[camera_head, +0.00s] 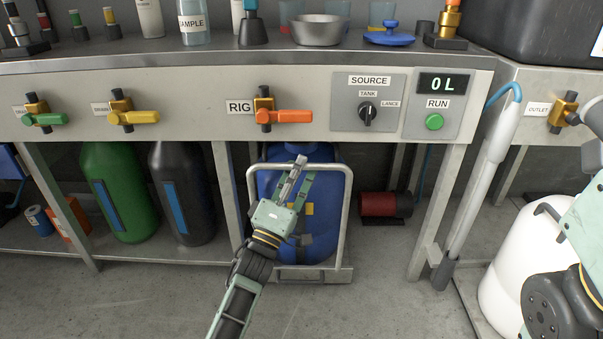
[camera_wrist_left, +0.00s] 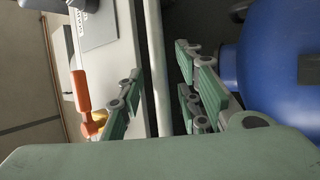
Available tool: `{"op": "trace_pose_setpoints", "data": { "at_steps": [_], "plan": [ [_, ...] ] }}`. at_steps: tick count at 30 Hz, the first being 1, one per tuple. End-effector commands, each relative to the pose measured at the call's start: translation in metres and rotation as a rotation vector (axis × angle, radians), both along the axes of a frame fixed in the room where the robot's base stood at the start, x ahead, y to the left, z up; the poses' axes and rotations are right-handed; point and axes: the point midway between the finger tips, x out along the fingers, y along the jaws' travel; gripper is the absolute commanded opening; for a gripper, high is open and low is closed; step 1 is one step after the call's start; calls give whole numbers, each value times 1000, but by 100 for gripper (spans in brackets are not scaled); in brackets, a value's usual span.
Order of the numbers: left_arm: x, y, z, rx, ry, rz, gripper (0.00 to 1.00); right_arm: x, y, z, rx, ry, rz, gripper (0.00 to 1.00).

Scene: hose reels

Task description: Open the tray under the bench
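The tray (camera_head: 310,274) is low under the bench, with an upright grey tube-frame handle (camera_head: 344,220) and a blue jug (camera_head: 325,235) standing in it. My left gripper (camera_head: 303,172) is in front of the jug, its fingertips near the handle's top bar. In the left wrist view the gripper (camera_wrist_left: 160,92) has its fingers apart, and the light grey bar (camera_wrist_left: 153,45) shows between them. I cannot tell whether the fingers touch it. The blue jug (camera_wrist_left: 280,70) is beside the fingers there. My right gripper is outside the views; only part of its arm shows.
The bench front (camera_head: 205,115) with its valve levers is just above the handle. A bench leg (camera_head: 227,190) stands left of the tray. A green jug (camera_head: 120,190), a black jug (camera_head: 182,195) and a red motor-like cylinder (camera_head: 380,204) are nearby. The floor in front is clear.

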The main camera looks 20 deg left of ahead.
Motion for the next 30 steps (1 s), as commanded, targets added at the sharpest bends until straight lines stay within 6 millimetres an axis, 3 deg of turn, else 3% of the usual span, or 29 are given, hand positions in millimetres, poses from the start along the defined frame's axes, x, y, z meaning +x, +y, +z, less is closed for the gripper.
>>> {"op": "trace_pose_setpoints", "data": {
  "at_steps": [4, 13, 24, 30],
  "plan": [
    [11, -2, 5, 0, 0, 0, 32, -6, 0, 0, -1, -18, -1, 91],
    [13, -3, 8, 0, 1, 0, 32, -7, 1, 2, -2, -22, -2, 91],
    [12, -2, 7, 0, 1, 0, 0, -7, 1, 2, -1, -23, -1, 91],
    [12, -2, 7, -1, 1, 0, 0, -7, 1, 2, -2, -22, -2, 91]
  ]
}}
